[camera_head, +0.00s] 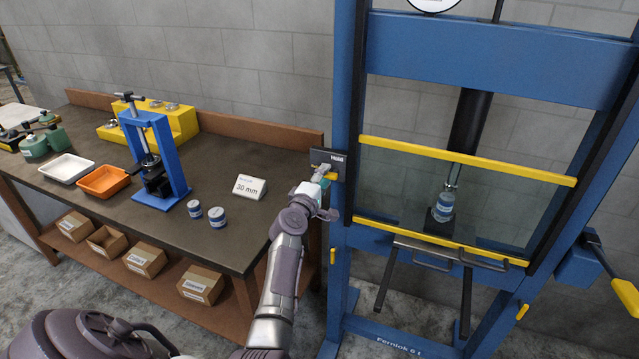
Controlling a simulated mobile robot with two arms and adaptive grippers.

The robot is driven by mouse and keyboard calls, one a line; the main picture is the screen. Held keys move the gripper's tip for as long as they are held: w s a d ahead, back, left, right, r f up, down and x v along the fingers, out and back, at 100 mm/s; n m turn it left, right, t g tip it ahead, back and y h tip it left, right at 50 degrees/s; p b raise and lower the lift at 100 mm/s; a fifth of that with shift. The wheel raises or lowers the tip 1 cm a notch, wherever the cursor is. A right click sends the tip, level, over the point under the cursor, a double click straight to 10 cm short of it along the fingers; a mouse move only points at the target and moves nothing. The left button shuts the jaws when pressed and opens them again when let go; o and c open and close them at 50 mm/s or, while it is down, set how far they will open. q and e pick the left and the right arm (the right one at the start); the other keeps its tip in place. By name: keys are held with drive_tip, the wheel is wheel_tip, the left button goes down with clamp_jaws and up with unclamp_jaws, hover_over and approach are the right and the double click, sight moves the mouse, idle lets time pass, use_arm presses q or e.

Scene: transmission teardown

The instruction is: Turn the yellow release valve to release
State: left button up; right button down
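The yellow release valve (331,176) sits on a small dark panel (323,157) on the left post of the blue press (344,130). My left arm reaches up from the bottom, and my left gripper (324,176) is at the valve, overlapping it in the picture. The gripper is small here and partly hides the valve, so I cannot tell whether its fingers are open or shut on it. My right gripper is not in view.
The press has a glass guard with yellow bars (465,160) and a blue-and-white part (443,206) behind it. A yellow-ended lever (624,295) sticks out at right. The workbench (150,225) holds a small blue press (158,160), trays, cans and a "30 mm" sign (249,187).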

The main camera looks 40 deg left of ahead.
use_arm(q)
drive_tip(key=v, duration=1.1)
drive_tip(key=shift+s+d, duration=0.2)
drive_tip(key=shift+s, duration=0.2)
